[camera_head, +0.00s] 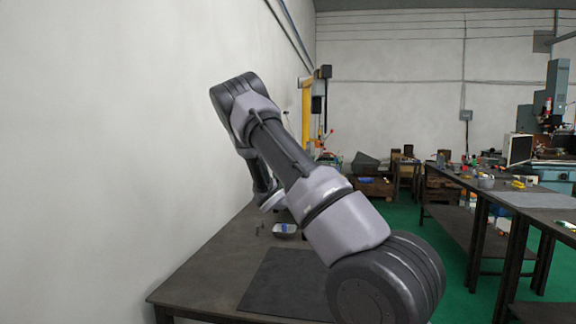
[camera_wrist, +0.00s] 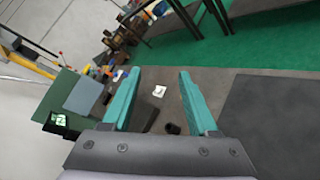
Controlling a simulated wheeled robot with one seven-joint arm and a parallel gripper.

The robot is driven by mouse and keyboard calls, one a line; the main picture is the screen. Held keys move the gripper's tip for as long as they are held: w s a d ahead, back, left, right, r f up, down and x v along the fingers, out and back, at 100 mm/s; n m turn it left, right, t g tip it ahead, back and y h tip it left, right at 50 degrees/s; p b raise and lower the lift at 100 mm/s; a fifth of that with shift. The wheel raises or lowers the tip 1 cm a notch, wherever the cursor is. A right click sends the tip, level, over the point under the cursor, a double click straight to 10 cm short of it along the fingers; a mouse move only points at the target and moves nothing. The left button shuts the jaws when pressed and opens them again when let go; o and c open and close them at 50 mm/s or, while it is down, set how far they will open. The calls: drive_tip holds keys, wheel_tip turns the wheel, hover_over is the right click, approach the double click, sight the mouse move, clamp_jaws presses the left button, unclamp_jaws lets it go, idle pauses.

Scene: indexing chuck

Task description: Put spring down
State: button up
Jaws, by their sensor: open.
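My gripper (camera_wrist: 159,74) is open in the wrist view, its two teal fingers spread apart with nothing held between them. Beyond and below the fingers lies the dark tabletop (camera_wrist: 222,84). On it are a small dark cylinder (camera_wrist: 172,128) and a dark elongated piece (camera_wrist: 151,119), both close to the gripper's base in the picture. I cannot tell whether either is the spring; no coil shape is clear. In the head view my arm hides the gripper, and no spring can be made out there.
A small white piece (camera_wrist: 159,91) lies on the table. A bowl with blue contents (camera_head: 285,230) stands by small upright items (camera_head: 260,228) near the wall. A dark mat (camera_head: 285,285) covers the table's front right. A green box (camera_wrist: 62,103) is at left in the wrist view.

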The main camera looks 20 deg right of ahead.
drive_tip(key=s+a+r+m+g+y, duration=0.25)
drive_tip(key=s+r+m, duration=0.25)
drive_tip(key=s, duration=0.3)
drive_tip(key=s+a+r+m+g+y, duration=0.1)
drive_tip(key=s+a+r+m+y, duration=0.25)
drive_tip(key=s, duration=0.45)
drive_tip(key=s+a+r+m+t+y, duration=0.3)
drive_tip(key=s+a+r+y, duration=0.2)
drive_tip(key=s+a, duration=0.5)
drive_tip(key=s+a+r+m+t+y, duration=0.3)
drive_tip(key=s+a+r, duration=0.5)
drive_tip(key=s+a, duration=0.3)
drive_tip(key=m+y, duration=0.1)
drive_tip(key=y, duration=0.1)
drive_tip(key=shift+r+y, duration=0.3)
